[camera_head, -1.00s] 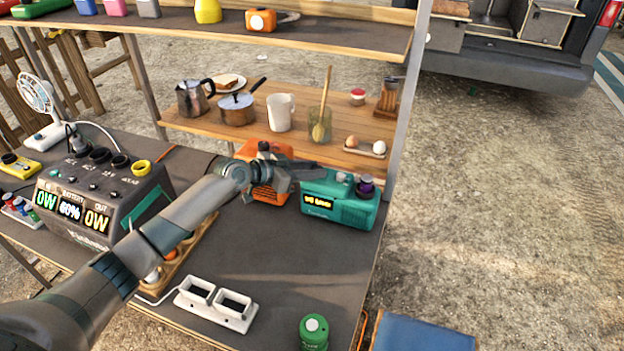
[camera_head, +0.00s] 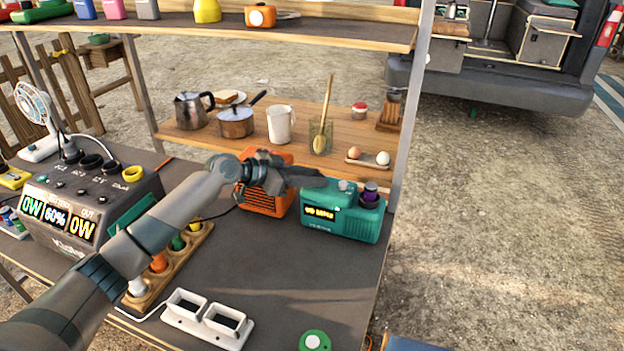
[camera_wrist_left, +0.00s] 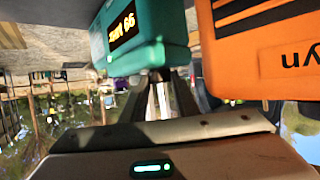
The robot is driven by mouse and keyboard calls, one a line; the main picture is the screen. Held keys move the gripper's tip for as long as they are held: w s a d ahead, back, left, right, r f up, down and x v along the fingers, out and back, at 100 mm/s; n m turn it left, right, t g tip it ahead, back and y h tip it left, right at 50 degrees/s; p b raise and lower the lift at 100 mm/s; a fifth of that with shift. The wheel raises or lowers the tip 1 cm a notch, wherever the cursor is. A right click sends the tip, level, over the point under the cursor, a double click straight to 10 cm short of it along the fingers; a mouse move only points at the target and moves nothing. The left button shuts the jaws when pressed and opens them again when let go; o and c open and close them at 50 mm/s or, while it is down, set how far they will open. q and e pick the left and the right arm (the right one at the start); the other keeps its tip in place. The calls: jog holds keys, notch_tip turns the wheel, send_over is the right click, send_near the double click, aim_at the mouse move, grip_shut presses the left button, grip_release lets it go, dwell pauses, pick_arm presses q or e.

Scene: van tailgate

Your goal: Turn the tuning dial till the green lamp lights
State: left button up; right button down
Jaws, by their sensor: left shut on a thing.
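The teal radio (camera_head: 335,218) stands on the dark counter, with a lit yellow display (camera_head: 319,213) on its front; its small text is hard to read. A pale knob (camera_head: 347,186) and a dark purple knob (camera_head: 370,192) show on its top. My left gripper (camera_head: 318,182) reaches over the radio's top left and is shut on what seems to be the tuning dial, which the fingers hide. In the left wrist view the radio (camera_wrist_left: 135,45) appears upside down, with my fingers (camera_wrist_left: 160,85) against its top. I see no lit green lamp on the radio.
An orange box (camera_head: 264,203) stands close to the radio's left, beneath my wrist. A power station (camera_head: 85,215), a wooden holder (camera_head: 190,250) and a white double socket (camera_head: 208,320) are on the counter. A wooden shelf (camera_head: 270,150) with pots is behind. Bare counter lies in front of the radio.

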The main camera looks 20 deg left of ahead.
pick_arm(q)
jog(key=o, duration=1.1)
jog(key=shift+c, duration=0.2)
jog(key=shift+s+a+r, duration=0.2)
jog(key=shift+s+a, duration=0.2)
jog(key=b+v, duration=0.3)
jog(key=v, duration=1.3)
pick_arm(e)
jog(key=s+d+g, duration=0.2)
jog(key=shift+s+d+f+h, duration=0.25)
jog(key=shift+d+f+h, duration=0.05)
jog(key=shift+d+f, duration=0.1)
pick_arm(q)
jog(key=shift+a+r, duration=0.1)
jog(key=shift+a, duration=0.05)
